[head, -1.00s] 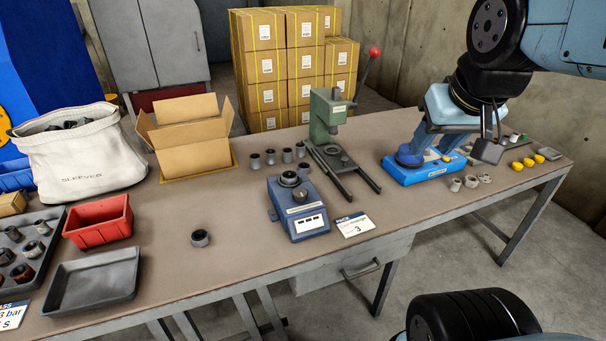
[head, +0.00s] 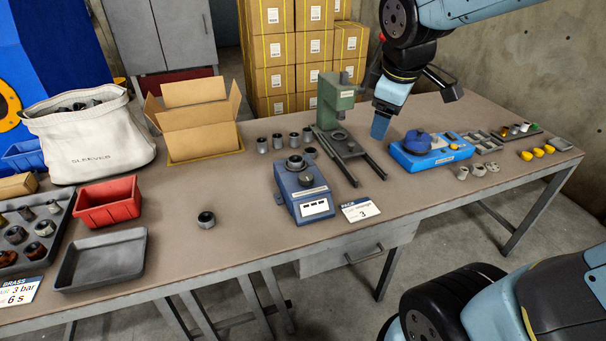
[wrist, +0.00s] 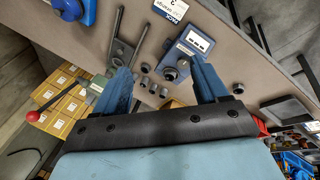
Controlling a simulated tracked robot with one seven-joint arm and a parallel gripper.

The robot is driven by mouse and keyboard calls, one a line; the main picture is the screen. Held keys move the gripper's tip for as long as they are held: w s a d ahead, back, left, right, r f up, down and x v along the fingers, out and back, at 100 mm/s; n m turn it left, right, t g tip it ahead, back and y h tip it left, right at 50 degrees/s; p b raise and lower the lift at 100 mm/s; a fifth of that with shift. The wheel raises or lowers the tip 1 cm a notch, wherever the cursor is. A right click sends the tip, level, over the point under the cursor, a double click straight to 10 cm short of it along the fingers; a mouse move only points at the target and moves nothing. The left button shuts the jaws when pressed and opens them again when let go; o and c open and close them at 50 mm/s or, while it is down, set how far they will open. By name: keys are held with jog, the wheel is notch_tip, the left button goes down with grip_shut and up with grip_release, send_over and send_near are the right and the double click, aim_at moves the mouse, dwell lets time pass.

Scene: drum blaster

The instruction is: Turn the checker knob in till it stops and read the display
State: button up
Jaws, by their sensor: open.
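The blue-grey checker (head: 303,190) stands on the bench, with a white display (head: 314,207) carrying small dark windows on its front. My gripper (head: 381,127) hangs in the air above the bench, right of the checker and near the green press. In the wrist view the gripper (wrist: 162,82) is open and empty, its blue fingers wide apart. The checker (wrist: 183,50) shows beyond the fingers there, not touched. The display's reading is too small to tell.
The green press (head: 335,100) with two dark rails stands behind the checker. Several grey sleeves (head: 285,140) stand left of it. A bright blue device (head: 430,152) is at right. A card (head: 360,209) lies beside the checker. A loose sleeve (head: 206,219) lies at front left.

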jog(key=w+a+f+n, duration=0.6)
jog(key=w+a+n, duration=0.1)
jog(key=n, duration=0.2)
jog(key=n+h, duration=0.2)
jog(key=n, duration=0.8)
send_near(306, 176)
jog(key=x, duration=0.8)
jog(key=shift+f, duration=0.35)
